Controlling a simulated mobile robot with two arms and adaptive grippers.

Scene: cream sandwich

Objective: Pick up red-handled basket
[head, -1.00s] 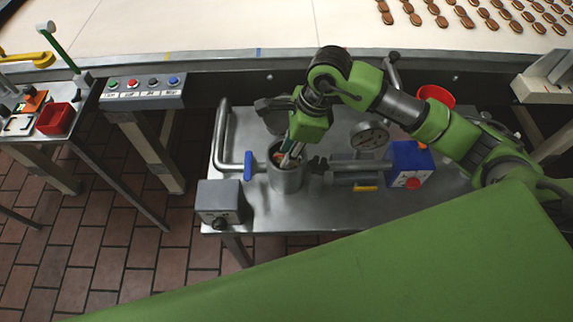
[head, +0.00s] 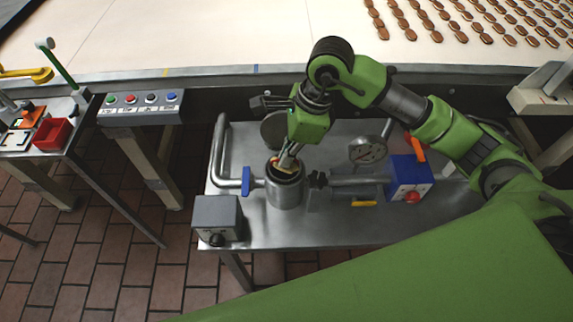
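A metal cylindrical housing (head: 286,190) stands open-topped on the steel table, joined to pipes. Inside its mouth, a small red and cream edge (head: 275,163) shows, possibly part of the red-handled basket; most of it is hidden by the housing and my gripper. My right gripper (head: 288,158) points down into the mouth from above, with its fingertips at or just inside the rim. I cannot tell whether the fingers are closed on anything. My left gripper is not in view.
A round lid (head: 275,131) stands raised behind the housing. A blue valve handle (head: 246,181), a gauge (head: 367,151), a blue box with a red button (head: 405,180) and a grey box (head: 217,217) surround it. A conveyor (head: 210,35) runs behind; floor is free at left.

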